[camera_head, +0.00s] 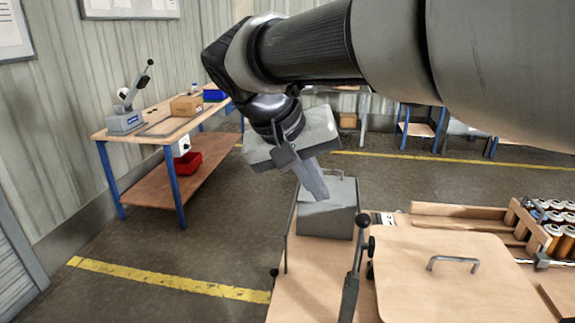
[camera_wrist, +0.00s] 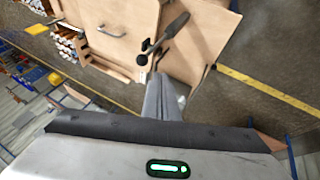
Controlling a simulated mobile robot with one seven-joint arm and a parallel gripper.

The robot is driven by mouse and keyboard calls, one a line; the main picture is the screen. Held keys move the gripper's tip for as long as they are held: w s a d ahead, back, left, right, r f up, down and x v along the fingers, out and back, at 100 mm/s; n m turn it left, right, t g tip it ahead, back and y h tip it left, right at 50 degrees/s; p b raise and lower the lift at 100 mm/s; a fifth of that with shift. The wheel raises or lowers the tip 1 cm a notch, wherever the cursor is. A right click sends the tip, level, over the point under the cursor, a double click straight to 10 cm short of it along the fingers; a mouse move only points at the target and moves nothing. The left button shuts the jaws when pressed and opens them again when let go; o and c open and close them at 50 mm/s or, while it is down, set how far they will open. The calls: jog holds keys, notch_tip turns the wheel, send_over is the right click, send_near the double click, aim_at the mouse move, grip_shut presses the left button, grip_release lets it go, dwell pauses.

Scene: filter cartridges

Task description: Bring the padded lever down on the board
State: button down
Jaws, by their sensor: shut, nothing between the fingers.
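The board (camera_head: 455,285) is a pale wooden panel with a metal handle, lying at the right of the near bench; it also shows in the wrist view (camera_wrist: 125,45). A dark lever (camera_head: 350,296) with a black ball end stands at the board's left edge and appears raised off it. In the wrist view the lever (camera_wrist: 174,26) shows beyond my fingertips, with its flat dark end pointing up and right. My gripper (camera_head: 318,193) is shut and empty, tilted downward left of the lever, apart from it. Its fingers also show in the wrist view (camera_wrist: 160,82).
A grey box (camera_head: 338,216) stands on the near bench behind my fingertips; contact is unclear. A thin upright rod (camera_head: 287,235) is at the bench's left. Cartridges (camera_head: 553,232) sit in a wooden rack at right. A side table (camera_head: 155,125) stands at left, with open floor between.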

jog(key=shift+w+a+r, duration=0.15)
jog(key=shift+w+a, duration=0.55)
jog(key=shift+a, duration=0.1)
jog(key=w+d+f, duration=0.3)
jog(key=d+f, duration=0.5)
jog(key=f, duration=0.1)
jog(key=shift+w+d+b, duration=0.2)
jog(key=shift+w+b, duration=0.05)
jog(key=shift+b, duration=0.1)
